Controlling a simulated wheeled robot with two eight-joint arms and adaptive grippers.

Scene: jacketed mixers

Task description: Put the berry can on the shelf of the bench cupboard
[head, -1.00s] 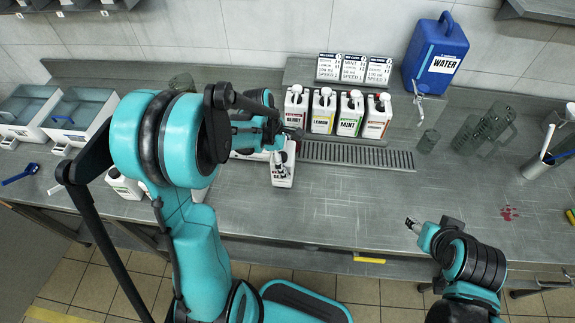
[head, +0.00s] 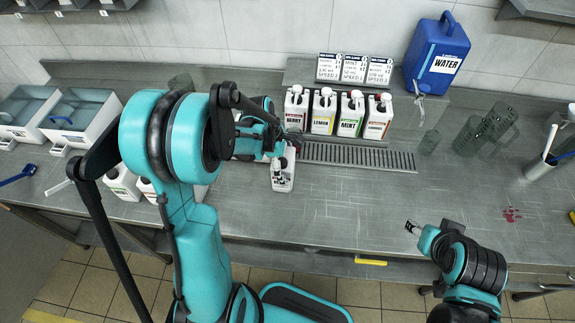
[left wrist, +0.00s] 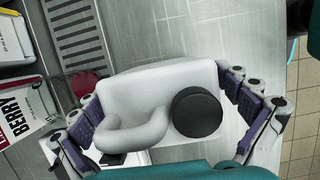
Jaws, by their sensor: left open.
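A white can (left wrist: 155,100) with a moulded handle and black cap stands on the bench in front of the drip tray. It also shows in the head view (head: 283,181). Its label is hidden, so I cannot tell its flavour. My left gripper (head: 284,160) is open, with its fingers on either side of this can in the left wrist view (left wrist: 165,105); contact is unclear. A can labelled BERRY (left wrist: 22,115) stands in the back row, leftmost in the head view (head: 296,108). My right gripper (head: 412,227) is over the bench's front; its jaws are too small to read. No cupboard shelf is identifiable.
Lemon (head: 323,112), mint (head: 350,114) and another can (head: 377,117) line the back beside the drip tray (head: 360,157). A blue water container (head: 436,55) and glasses (head: 485,128) stand right. White cans (head: 122,182) stand left. The bench's front middle (head: 350,210) is clear.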

